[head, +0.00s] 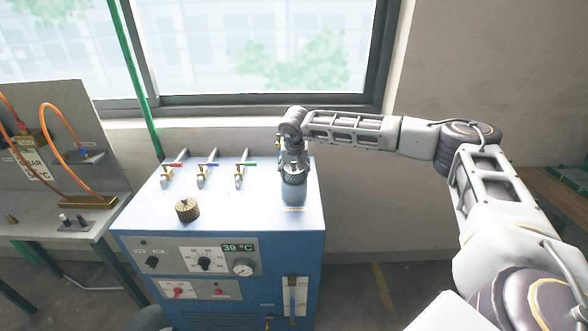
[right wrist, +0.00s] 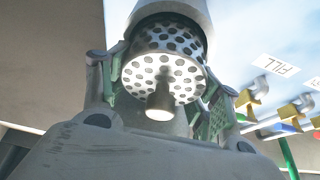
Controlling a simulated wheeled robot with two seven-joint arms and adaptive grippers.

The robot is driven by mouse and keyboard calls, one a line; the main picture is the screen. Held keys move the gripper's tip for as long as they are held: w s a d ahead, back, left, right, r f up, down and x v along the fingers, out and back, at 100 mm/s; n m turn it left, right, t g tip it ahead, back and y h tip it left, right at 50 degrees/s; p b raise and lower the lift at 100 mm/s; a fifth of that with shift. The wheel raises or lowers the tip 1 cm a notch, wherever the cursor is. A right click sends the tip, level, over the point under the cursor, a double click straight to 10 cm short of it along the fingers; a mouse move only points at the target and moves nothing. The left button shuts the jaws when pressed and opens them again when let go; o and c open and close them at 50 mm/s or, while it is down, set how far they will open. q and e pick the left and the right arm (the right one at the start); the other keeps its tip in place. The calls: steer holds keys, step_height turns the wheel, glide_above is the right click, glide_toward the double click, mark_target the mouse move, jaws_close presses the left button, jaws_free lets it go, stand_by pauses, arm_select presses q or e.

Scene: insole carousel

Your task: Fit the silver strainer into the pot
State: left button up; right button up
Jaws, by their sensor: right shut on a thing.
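The silver strainer (right wrist: 165,72), a perforated cup with a short stem, faces the camera in the right wrist view. It also shows in the head view (head: 293,176), at the mouth of the grey pot (head: 293,193). The pot's rim (right wrist: 188,10) surrounds the strainer's far end in the right wrist view; part of its holed side still shows outside. How deep it sits is hidden. My right gripper (head: 292,158) is above the pot, pointing down, shut on the strainer with a finger at either side. My left gripper is not in view.
The pot stands at the right of the blue machine's top (head: 225,200). A brass knurled cap (head: 187,209) lies at the front left. Several small valves (head: 203,172) line the back. A bench with orange hoses (head: 65,145) stands left, and a green pipe (head: 137,80) rises behind.

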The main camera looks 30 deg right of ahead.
mark_target(294, 173)
steer(key=o, duration=1.1)
steer(key=shift+f, duration=0.1)
steer(key=shift+r, duration=0.2)
steer(key=shift+r, duration=0.7)
steer(key=v, duration=1.1)
steer(key=shift+s+a+r+b, duration=0.15)
steer(key=shift+s+r+b, duration=0.05)
steer(key=shift+b, duration=0.2)
steer(key=shift+a, duration=0.1)
